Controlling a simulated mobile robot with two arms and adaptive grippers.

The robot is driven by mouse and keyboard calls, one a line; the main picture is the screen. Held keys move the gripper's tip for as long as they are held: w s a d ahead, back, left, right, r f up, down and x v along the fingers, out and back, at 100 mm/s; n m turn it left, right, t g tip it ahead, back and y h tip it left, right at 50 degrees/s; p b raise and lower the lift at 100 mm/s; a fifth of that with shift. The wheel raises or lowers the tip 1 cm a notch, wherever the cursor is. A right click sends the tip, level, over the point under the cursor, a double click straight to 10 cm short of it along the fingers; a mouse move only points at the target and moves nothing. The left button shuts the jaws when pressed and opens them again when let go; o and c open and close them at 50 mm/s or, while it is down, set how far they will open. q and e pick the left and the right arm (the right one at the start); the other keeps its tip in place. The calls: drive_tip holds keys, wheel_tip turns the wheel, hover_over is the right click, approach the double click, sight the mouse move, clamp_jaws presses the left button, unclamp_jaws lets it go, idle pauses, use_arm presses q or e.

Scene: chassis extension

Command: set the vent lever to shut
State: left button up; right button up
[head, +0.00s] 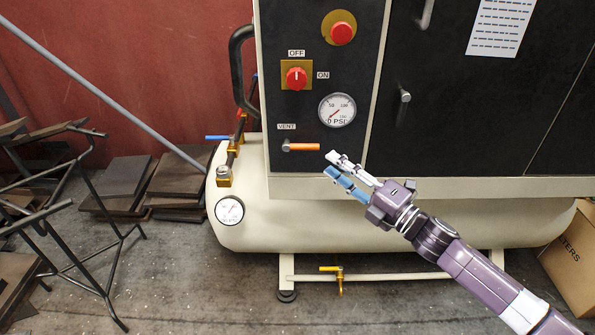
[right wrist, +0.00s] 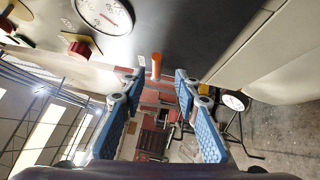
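The vent lever (head: 302,147) is an orange handle under the VENT label (head: 286,127) on the black panel. It lies horizontal, its free end pointing right. My right gripper (head: 334,164) is just right of and slightly below that free end in the head view, apart from it. In the right wrist view the lever (right wrist: 156,66) shows just beyond and between the blue-padded fingers of the gripper (right wrist: 160,88), which are spread with nothing between them. My left gripper is in neither view.
The panel carries a pressure gauge (head: 337,110), a red ON/OFF knob (head: 296,78) and a red button (head: 341,33). A blue-handled valve (head: 218,138) is left of the panel. The cream tank (head: 400,225) runs below. A cardboard box (head: 575,255) stands at right.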

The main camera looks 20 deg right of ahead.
sight(311, 149)
drive_tip(key=shift+a+r+x, duration=0.1)
drive_tip(key=shift+r+x, duration=0.05)
drive_tip(key=shift+x, duration=1.85)
drive_tip(key=shift+a+r+x, duration=0.15)
drive_tip(key=shift+x, duration=1.85)
drive_tip(key=shift+s, duration=0.15)
drive_tip(key=shift+c, duration=0.3)
clamp_jaws()
